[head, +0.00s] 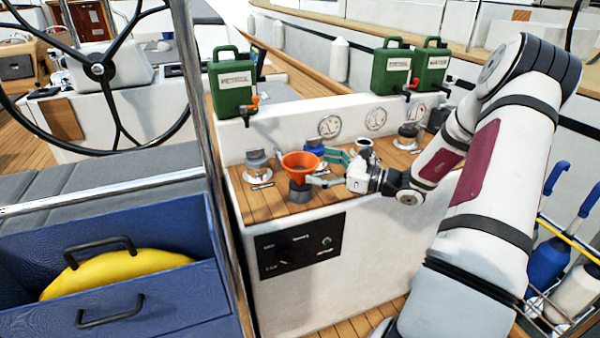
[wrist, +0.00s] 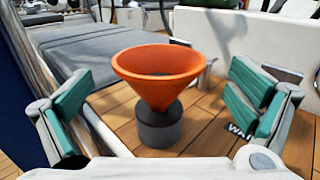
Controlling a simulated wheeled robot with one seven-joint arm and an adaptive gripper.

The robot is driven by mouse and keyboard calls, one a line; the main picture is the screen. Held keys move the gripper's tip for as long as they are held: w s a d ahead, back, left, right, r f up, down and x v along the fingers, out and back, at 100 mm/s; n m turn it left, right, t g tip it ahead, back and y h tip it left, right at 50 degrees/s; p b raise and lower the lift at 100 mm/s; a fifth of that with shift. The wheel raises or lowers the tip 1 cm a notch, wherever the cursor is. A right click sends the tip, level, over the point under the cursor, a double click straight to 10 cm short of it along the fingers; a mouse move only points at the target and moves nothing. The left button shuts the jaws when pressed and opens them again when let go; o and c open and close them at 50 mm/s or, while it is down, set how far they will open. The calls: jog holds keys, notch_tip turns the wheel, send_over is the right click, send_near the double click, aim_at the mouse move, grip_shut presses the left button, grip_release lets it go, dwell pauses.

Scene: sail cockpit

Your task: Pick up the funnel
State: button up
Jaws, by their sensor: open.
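The orange funnel (head: 301,161) stands upright, wide mouth up, in a dark grey holder (head: 299,194) on the wooden counter top. In the wrist view the funnel (wrist: 159,75) is in the middle, with its tip in the round grey holder (wrist: 160,127). My gripper (wrist: 165,105) is open, with one green-padded finger on each side of the funnel and a gap on both sides. In the head view my gripper (head: 328,168) is just right of the funnel. I cannot tell how far the fingertips reach past it.
Green jerrycans (head: 232,83) stand on the ledge behind the counter. Small containers on plates, including a grey one (head: 257,163), sit near the back of the counter top. A steering wheel (head: 98,68) and a blue box with a yellow item (head: 130,270) are at left.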

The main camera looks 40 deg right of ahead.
aim_at(284, 158)
jog(key=shift+b+x, duration=0.55)
jog(key=shift+x, duration=2.1)
jog(key=c, duration=1.2)
